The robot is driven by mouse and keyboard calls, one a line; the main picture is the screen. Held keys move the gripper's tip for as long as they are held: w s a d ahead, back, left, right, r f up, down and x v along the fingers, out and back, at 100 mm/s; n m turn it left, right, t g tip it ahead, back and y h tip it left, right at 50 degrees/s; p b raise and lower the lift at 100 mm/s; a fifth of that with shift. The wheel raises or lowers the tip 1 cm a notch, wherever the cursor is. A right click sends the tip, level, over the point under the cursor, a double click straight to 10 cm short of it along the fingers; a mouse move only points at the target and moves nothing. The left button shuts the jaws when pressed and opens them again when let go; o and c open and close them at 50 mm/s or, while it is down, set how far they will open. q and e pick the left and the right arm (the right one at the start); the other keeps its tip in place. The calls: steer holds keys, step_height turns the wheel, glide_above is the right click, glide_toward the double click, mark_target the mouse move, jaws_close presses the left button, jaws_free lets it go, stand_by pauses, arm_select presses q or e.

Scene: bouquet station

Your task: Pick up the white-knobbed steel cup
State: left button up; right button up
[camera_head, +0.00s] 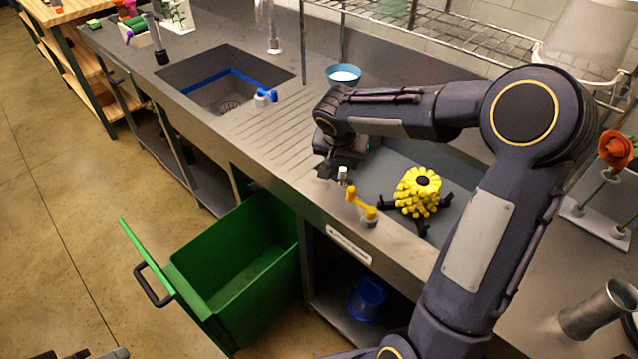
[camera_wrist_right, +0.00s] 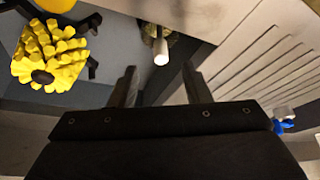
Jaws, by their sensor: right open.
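My right gripper (camera_head: 332,172) is open and close beside the knob. In the right wrist view the fingers (camera_wrist_right: 160,86) are apart with nothing between them, and the knob lies beyond the gap. Only a dark piece of my left gripper (camera_head: 92,354) shows at the bottom edge; its jaws are unclear.
A yellow-handled piece (camera_head: 361,205) and a yellow spiky object (camera_head: 418,192) are close to the right gripper. A blue bowl (camera_head: 343,75) stands behind. A blue-and-white piece (camera_head: 265,96) is by the sink. A plain steel vessel (camera_head: 598,310) lies lower right. A green drawer (camera_head: 235,265) hangs open in front.

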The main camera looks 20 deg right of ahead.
mark_target(342, 170)
steer(key=p+x, duration=0.1)
steer(key=x, duration=0.6)
steer(key=shift+w+f, duration=0.1)
steer(key=shift+f, duration=0.2)
jaws_close()
